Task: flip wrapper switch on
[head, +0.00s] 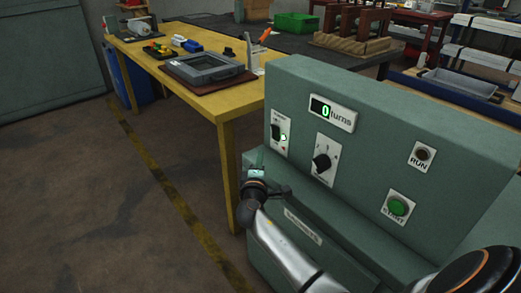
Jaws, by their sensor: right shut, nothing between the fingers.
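The wrapper is a grey-green machine (380,130) with a sloped control face. A small white switch plate (279,133) sits at the left of that face, with a dark switch on it and a bright green-white spot at its right edge. The switch's position is too small to tell. My right gripper (281,189) is shut and empty, low in front of the machine, below and apart from the switch plate. My left gripper is not in view.
A display (333,113) reads 0 turns. A black knob (322,162), a RUN lamp (422,155) and a green START button (397,207) share the face. A yellow table (205,100) stands behind at left. The floor at left is clear.

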